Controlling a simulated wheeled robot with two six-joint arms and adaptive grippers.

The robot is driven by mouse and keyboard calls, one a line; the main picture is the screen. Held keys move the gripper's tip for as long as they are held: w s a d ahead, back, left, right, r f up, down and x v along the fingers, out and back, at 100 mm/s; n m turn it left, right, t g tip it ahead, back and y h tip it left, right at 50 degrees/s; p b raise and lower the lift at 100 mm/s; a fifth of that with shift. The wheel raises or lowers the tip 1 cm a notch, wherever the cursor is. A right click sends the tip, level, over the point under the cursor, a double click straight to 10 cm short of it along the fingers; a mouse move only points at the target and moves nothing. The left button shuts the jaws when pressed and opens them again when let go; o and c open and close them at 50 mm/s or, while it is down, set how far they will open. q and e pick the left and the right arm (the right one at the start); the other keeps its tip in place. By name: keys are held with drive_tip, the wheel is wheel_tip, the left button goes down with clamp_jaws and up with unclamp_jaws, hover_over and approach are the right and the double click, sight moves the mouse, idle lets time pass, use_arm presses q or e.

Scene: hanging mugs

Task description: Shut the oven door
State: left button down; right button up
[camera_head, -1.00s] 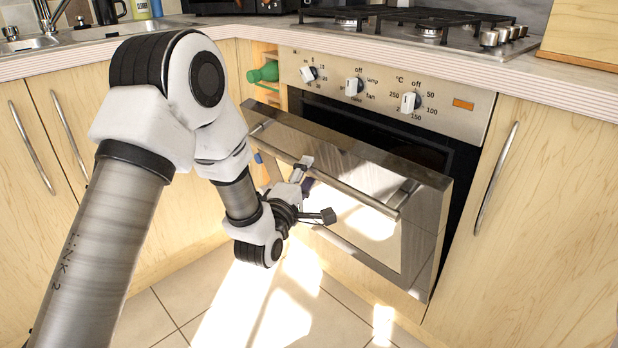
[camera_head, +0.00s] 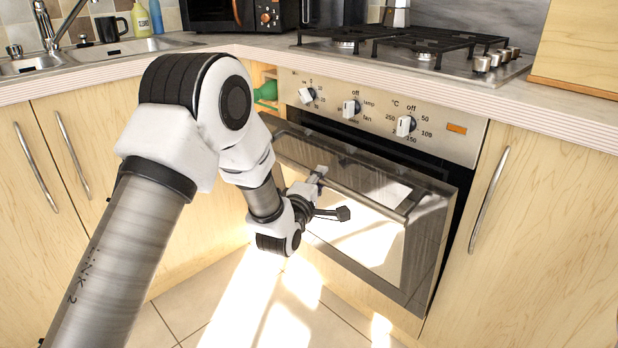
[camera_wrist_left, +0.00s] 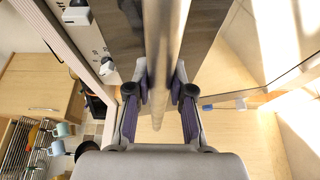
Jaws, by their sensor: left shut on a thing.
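The oven door (camera_head: 375,250) has dark glass in a steel frame and stands ajar, its top edge tilted out from the oven. A dark gap shows along its top and right side. A steel bar handle (camera_head: 372,195) runs across the upper door. My left gripper (camera_head: 318,174) is at the left part of this handle. In the left wrist view the handle (camera_wrist_left: 160,105) passes between the two purple-padded fingers of the gripper (camera_wrist_left: 161,85), which is shut on it. My right gripper is in neither view.
The control panel (camera_head: 440,137) with several knobs is above the door, under the countertop (camera_head: 560,120) and the hob (camera_head: 420,45). A green bottle (camera_head: 266,92) lies in a niche at the oven's left. Wooden cupboards flank the oven. The tiled floor in front is clear.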

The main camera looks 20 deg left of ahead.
use_arm(q)
drive_tip(key=w+d+p, duration=0.1)
drive_tip(key=w, duration=0.1)
drive_tip(key=w+r+g+p, duration=0.1)
drive_tip(key=w+p, duration=0.1)
drive_tip(key=w, duration=0.1)
drive_tip(key=w+d+r+g+p, duration=0.1)
drive_tip(key=w, duration=0.1)
drive_tip(key=shift+w+d+r+m+p, duration=0.1)
drive_tip(key=shift+w+d+m+p, duration=0.15)
drive_tip(key=shift+d+m+p, duration=0.15)
drive_tip(key=shift+a, duration=0.1)
drive_tip(key=c, duration=1)
unclamp_jaws()
drive_tip(key=shift+s+a, duration=0.1)
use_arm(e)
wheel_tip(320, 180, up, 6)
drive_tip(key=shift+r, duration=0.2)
use_arm(q)
approach(342, 160)
drive_tip(key=shift+w+a+f, duration=0.75)
drive_tip(key=shift+w+f, duration=0.2)
drive_tip(key=shift+f, duration=0.05)
